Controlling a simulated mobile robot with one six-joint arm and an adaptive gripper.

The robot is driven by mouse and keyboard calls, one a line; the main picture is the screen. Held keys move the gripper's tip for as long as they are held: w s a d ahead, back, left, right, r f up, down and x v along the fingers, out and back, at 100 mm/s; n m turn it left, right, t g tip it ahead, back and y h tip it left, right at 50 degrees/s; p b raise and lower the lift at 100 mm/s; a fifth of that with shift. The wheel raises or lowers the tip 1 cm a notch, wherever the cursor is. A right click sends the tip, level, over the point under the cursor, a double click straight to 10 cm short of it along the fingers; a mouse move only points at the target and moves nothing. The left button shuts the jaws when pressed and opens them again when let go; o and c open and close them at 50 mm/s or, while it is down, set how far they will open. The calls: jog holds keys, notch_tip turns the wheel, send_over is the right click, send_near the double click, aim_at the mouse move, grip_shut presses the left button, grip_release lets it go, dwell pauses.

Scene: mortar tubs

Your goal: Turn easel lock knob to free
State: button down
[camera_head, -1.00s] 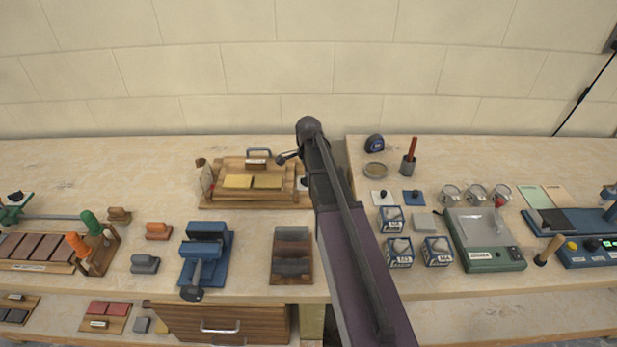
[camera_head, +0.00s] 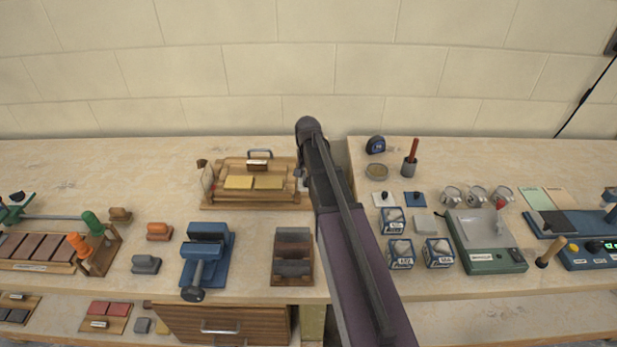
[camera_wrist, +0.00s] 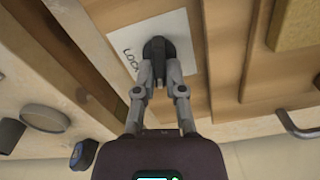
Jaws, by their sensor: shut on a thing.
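In the wrist view, the dark lock knob (camera_wrist: 157,48) stands on a white label (camera_wrist: 124,62) with the letters "LOCK" partly visible. My gripper (camera_wrist: 159,78) is shut on the knob, with one grey finger on each side. The label is fixed to the wooden easel (camera_wrist: 226,50). There my arm covers the knob and most of the gripper.
A blue vise (camera_head: 205,254) and a rack of dark blocks (camera_head: 292,257) lie in front of the easel. Right of my arm are a blue tape measure (camera_head: 375,145), several small boxes (camera_head: 401,253) and a scale (camera_head: 485,240). The wall is close behind.

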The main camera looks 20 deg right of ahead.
jog(key=shift+a+n, duration=0.15)
jog(key=shift+n, duration=1.25)
jog(key=c, duration=0.7)
grip_release()
jog(key=shift+m, duration=0.4)
